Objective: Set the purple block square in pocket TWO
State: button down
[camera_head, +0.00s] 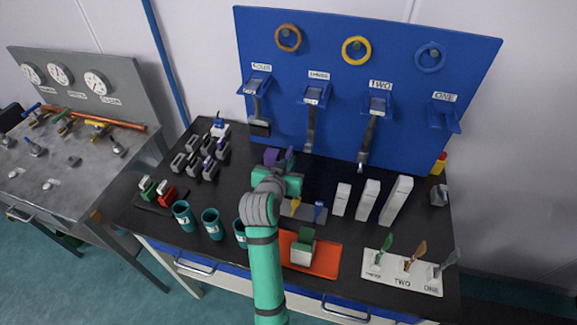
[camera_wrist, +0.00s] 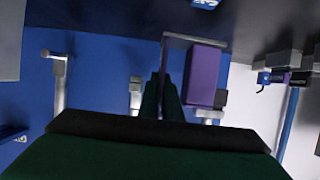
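The purple block (camera_head: 273,156) is up at my gripper (camera_head: 283,172), over the middle of the black bench. In the wrist view the purple block (camera_wrist: 206,75) is beside the dark green fingers (camera_wrist: 162,98), with a thin grey-purple handle strip running between them. The fingers are close together on that strip, and the block looks held clear of the bench. A second TWO marks the white board at the front right. No pocket interior shows.
White upright blocks (camera_head: 368,199) stand right of my arm. An orange tray (camera_head: 323,262) with a green-topped block lies in front. The white board (camera_head: 388,280) holds several upright tools. Teal cups (camera_head: 211,224) stand front left, small grey blocks (camera_head: 192,160) behind them.

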jog(key=f, duration=0.3)
jog(key=shift+w+f, duration=0.25)
jog(key=shift+w, duration=0.1)
jog(key=shift+s+f, duration=0.1)
jog(key=shift+f, duration=0.15)
jog(key=c, duration=2)
grip_release()
jog(key=shift+a, duration=0.1)
